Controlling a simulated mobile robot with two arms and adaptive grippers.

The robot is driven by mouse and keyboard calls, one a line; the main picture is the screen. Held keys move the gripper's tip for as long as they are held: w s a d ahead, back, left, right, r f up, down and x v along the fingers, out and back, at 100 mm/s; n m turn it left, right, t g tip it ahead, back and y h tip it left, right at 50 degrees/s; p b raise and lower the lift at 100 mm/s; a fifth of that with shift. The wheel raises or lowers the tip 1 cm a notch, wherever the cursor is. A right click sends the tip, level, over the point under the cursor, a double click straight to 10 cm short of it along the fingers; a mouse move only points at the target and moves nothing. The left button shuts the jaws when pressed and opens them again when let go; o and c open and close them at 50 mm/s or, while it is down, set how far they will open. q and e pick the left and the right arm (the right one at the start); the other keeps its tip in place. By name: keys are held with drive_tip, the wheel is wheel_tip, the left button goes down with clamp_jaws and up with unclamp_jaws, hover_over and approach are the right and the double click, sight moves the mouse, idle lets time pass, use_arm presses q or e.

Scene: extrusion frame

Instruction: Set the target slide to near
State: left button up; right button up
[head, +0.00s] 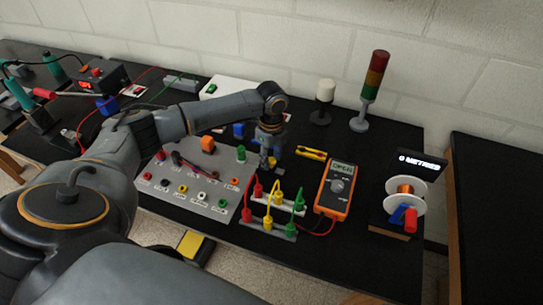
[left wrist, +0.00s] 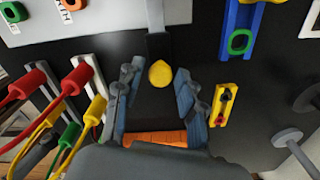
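A round yellow knob (left wrist: 160,74) on a dark strip shows in the left wrist view; I take it to be the target slide's handle. In the head view, a bit of yellow (head: 272,161) shows just below my left gripper (head: 268,158). In the left wrist view, my left gripper (left wrist: 153,100) is open, with one finger on each side of the gap. The knob lies ahead of this gap, with no finger visibly touching it. The slide's track is partly hidden by the gripper in the head view. My right gripper is not in view.
The grey terminal panel (head: 160,205) is left of the gripper. Red, yellow and green plug leads (head: 275,205) stand in front. An orange multimeter (head: 335,190) and a yellow-black part (head: 312,153) lie to the right. A signal tower (head: 372,88) stands behind.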

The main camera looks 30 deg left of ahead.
use_arm(q)
clamp_jaws()
drive_tip(key=shift+s+a+p, duration=0.2)
drive_tip(key=shift+a+p, duration=0.05)
drive_tip(key=shift+a, duration=0.7)
drive_tip(key=shift+s+a+p, duration=0.2)
drive_tip(key=shift+a+p, duration=0.05)
drive_tip(key=shift+a, duration=0.65)
drive_tip(key=shift+o, duration=2.2)
unclamp_jaws()
drive_tip(key=shift+d, duration=0.1)
wheel_tip(320, 180, up, 12)
